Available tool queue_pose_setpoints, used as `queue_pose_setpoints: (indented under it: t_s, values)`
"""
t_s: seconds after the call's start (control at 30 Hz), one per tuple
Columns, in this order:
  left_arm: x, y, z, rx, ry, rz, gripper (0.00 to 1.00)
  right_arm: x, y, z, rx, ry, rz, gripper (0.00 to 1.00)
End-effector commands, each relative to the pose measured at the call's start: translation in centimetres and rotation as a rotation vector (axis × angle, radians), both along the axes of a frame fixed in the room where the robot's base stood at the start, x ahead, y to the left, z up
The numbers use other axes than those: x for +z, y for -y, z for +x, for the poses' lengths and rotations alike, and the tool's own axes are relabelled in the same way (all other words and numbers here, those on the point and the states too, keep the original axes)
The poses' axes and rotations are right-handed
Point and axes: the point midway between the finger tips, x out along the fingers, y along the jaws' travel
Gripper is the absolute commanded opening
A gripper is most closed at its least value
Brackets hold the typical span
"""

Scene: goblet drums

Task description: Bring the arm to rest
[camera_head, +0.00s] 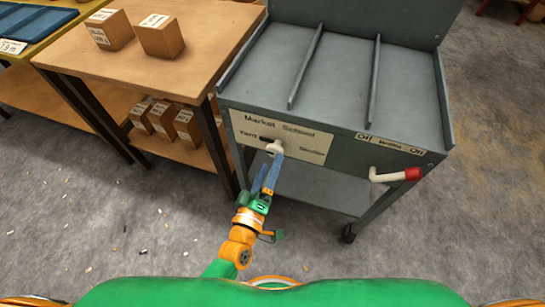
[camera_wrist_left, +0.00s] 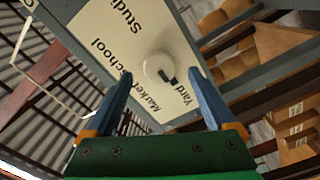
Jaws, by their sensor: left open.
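My left gripper (camera_head: 270,168) is open, its two blue fingers pointing up at the front of a grey metal cart (camera_head: 335,150). A white knob (camera_head: 275,147) stands out from the label plate on the cart's front, just beyond the fingertips in the head view. In the left wrist view the knob (camera_wrist_left: 160,68) appears between the two open fingertips (camera_wrist_left: 158,76); I cannot tell whether they touch it. The plate (camera_head: 300,143) reads Market, School, Yard and Studio. My right gripper is not in view.
A white lever with a red grip (camera_head: 400,174) sticks out from the cart front at right, below an Off/On label (camera_head: 390,143). A wooden table (camera_head: 190,60) with boxes (camera_head: 160,36) stands at left, with more boxes (camera_head: 165,118) below. The floor (camera_head: 90,215) at lower left has small scraps.

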Motion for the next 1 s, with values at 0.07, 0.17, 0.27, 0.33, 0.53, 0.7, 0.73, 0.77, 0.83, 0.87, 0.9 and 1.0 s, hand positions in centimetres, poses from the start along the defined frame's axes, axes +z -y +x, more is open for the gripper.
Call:
queue_pose_setpoints:
  t_s: [0.07,0.17,0.27,0.33,0.53,0.7,0.73,0.77,0.83,0.87,0.9,1.0]
  values:
    - [0.1,-0.5,-1.7,-0.001,-0.004,0.001,0.89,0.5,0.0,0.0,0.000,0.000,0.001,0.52]
    - [0.0,-1.0,-3.2,-0.001,-0.003,0.001,0.89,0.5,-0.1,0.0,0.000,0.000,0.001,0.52]
    - [0.0,-1.2,-3.9,0.000,-0.001,0.000,0.89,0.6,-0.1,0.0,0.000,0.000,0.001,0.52]
    - [0.0,-1.3,-3.9,0.000,0.000,0.000,0.89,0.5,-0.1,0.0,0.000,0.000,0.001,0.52]
    - [0.0,-1.3,-3.9,0.000,0.000,0.000,0.89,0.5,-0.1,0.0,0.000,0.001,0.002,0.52]
    - [-0.9,-1.3,-4.0,-0.006,-0.018,0.029,0.89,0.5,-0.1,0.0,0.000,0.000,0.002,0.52]
    - [-1.9,-1.4,-4.1,-0.014,-0.039,0.065,0.89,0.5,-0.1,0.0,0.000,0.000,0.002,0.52]
    - [-3.4,-1.7,-4.4,-0.025,-0.070,0.119,0.89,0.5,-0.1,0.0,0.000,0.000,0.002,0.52]
    - [-8.8,-2.7,-5.9,-0.074,-0.183,0.301,0.89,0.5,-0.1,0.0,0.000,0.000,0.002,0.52]
    - [-11.5,-3.4,-6.9,-0.102,-0.245,0.393,0.89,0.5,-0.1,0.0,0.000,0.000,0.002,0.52]
    - [-15.0,-4.6,-8.6,-0.148,-0.332,0.513,0.89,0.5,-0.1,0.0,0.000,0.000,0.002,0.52]
    - [-21.8,-8.0,-13.5,-0.265,-0.529,0.753,0.89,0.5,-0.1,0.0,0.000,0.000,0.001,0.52]
